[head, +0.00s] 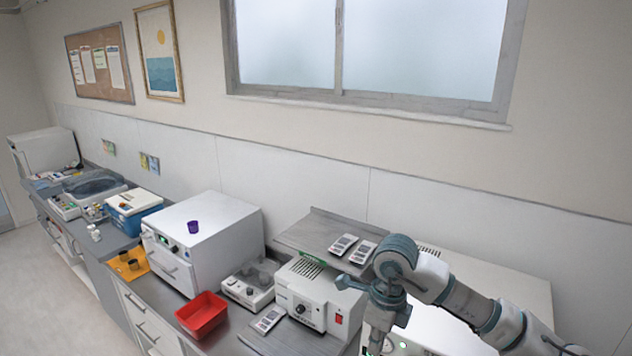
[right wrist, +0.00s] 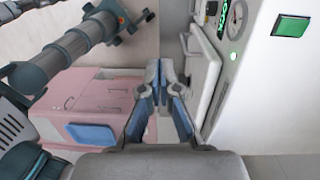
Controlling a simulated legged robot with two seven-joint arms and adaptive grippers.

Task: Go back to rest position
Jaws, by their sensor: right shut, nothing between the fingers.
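My left gripper does not show in the head view.
The bench carries a white box (head: 215,240) with a purple cup (head: 193,227), a red bin (head: 202,315), a device with a red switch (head: 315,300) and a raised shelf (head: 310,240) with packets. A pink cabinet (right wrist: 85,100) stands behind the fingers.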

